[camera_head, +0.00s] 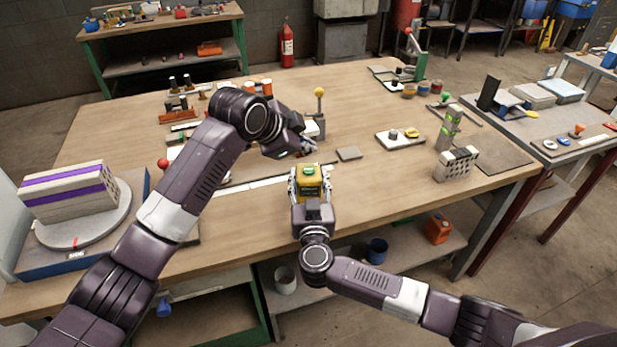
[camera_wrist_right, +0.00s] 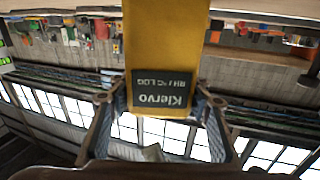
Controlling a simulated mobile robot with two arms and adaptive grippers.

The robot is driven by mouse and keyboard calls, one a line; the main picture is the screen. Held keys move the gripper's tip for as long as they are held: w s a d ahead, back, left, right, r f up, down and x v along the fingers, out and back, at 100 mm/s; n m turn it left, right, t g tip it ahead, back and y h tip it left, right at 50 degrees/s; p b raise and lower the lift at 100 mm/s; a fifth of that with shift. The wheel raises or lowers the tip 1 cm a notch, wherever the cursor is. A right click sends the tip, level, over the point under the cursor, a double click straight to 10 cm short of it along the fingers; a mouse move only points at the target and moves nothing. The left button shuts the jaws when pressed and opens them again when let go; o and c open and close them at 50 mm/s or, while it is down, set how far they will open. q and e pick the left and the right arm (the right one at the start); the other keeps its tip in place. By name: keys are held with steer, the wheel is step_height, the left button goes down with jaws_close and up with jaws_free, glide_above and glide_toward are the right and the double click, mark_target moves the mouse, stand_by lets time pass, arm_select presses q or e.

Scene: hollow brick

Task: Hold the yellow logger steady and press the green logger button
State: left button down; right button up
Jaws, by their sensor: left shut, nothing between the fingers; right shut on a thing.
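The yellow logger (camera_head: 311,184) stands near the front edge of the wooden table, with its green button (camera_head: 309,170) on top. My right gripper (camera_head: 310,190) is shut on the logger, one finger on each side. In the right wrist view the yellow logger (camera_wrist_right: 165,45) shows its dark label between the fingers of my right gripper (camera_wrist_right: 160,120). My left gripper (camera_head: 308,148) is shut and empty, above and just behind the logger, apparently apart from the button. The button is out of sight in the right wrist view.
A hollow brick with purple stripes (camera_head: 75,188) sits on a round turntable (camera_head: 85,228) at the left. A small grey plate (camera_head: 349,153) lies right of my left gripper. A yellow-knobbed post (camera_head: 319,105) stands behind it. The table right of the logger is mostly clear.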

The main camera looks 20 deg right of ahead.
arm_select(q)
steer(key=shift+r, duration=0.1)
arm_select(e)
steer(key=o, duration=1.5)
